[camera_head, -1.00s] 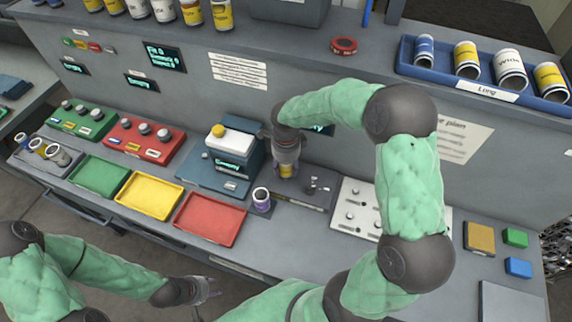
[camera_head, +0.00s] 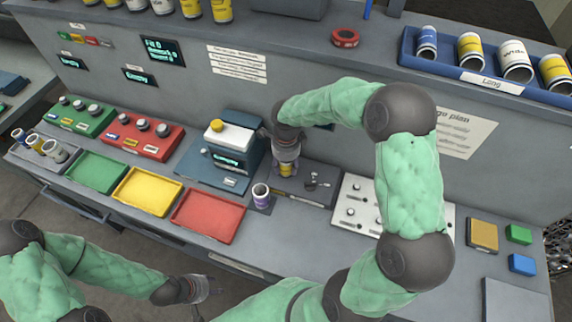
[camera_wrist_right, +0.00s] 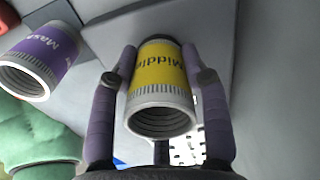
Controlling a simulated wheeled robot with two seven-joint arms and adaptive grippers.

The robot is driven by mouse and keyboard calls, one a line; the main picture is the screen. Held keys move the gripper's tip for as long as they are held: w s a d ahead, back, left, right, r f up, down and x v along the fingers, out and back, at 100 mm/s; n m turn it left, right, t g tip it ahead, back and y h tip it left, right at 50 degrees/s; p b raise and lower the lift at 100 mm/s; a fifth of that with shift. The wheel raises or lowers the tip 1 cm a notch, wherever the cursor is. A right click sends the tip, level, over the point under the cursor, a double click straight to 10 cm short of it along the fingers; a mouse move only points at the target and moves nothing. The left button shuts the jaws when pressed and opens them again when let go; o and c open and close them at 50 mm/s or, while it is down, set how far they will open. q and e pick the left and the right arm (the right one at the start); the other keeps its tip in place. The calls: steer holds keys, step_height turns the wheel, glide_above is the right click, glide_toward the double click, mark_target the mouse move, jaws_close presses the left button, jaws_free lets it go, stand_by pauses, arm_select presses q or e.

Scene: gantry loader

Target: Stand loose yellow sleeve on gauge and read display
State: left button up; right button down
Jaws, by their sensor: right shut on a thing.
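My right gripper (camera_head: 286,158) is shut on a yellow sleeve (camera_head: 286,170), right of the blue-grey unit with a lit display (camera_head: 229,161), which looks like the gauge. In the right wrist view the yellow sleeve (camera_wrist_right: 163,75), marked "Middle", sits between both fingers of the right gripper (camera_wrist_right: 162,85), its open, ridged end toward the camera. Whether it touches the bench cannot be told. The display's small text seems to read "Empty". My left gripper (camera_head: 204,291) hangs in front of the bench; its finger opening is unclear.
A purple sleeve (camera_head: 261,194) stands near the unit's front right; it also shows in the wrist view (camera_wrist_right: 42,50). A small metal fixture (camera_head: 315,181) stands right of the held sleeve. Green (camera_head: 97,172), yellow (camera_head: 147,192) and red (camera_head: 208,216) trays are empty. A blue bin (camera_head: 450,72) holds several sleeves.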

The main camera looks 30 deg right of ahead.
steer(key=c, duration=0.5)
jaws_free()
steer(key=shift+f, duration=0.1)
steer(key=shift+c, duration=0.2)
step_height(320, 180, up, 12)
stand_by(0.5)
